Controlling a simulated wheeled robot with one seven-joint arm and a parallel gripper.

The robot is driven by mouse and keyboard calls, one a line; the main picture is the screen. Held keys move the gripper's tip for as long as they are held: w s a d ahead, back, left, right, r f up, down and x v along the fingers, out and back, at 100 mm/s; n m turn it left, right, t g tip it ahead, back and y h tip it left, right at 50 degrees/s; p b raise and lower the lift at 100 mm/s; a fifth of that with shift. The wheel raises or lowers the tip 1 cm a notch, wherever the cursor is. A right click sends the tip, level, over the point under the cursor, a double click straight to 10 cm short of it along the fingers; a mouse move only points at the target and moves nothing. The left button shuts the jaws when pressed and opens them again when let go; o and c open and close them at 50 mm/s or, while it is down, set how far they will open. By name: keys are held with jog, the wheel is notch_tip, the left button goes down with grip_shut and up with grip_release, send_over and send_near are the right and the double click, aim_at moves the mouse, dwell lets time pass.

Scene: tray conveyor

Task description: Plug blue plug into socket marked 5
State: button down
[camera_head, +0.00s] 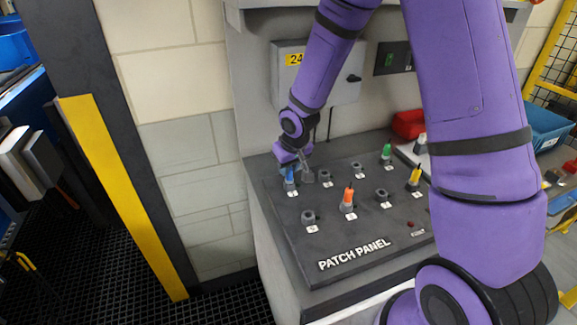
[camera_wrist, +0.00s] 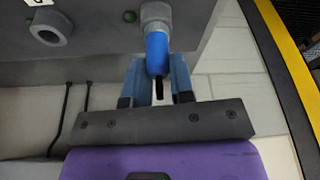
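The blue plug (camera_head: 290,174) stands in a grey socket at the back left of the dark patch panel (camera_head: 330,240). In the wrist view the blue plug (camera_wrist: 157,52) points into its socket (camera_wrist: 157,17), with a short black tail behind it. My gripper (camera_head: 300,170) is at the plug; in the wrist view its two fingers (camera_wrist: 158,70) are apart, one on each side of the plug's rear part. I see no clear squeeze on it. Several grey sockets are empty, such as the front left one (camera_head: 309,217). Their white number labels are too small to read, so I cannot tell which is 5.
An orange plug (camera_head: 348,195), a green plug (camera_head: 386,151) and a yellow plug (camera_head: 415,176) stand in other sockets. A grey box (camera_head: 335,80) marked 24 hangs on the wall behind. A red bin (camera_head: 408,124) is at the back right. My arm covers the panel's right side.

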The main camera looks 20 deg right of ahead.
jog(key=shift+r, duration=1.7)
jog(key=shift+r, duration=1.9)
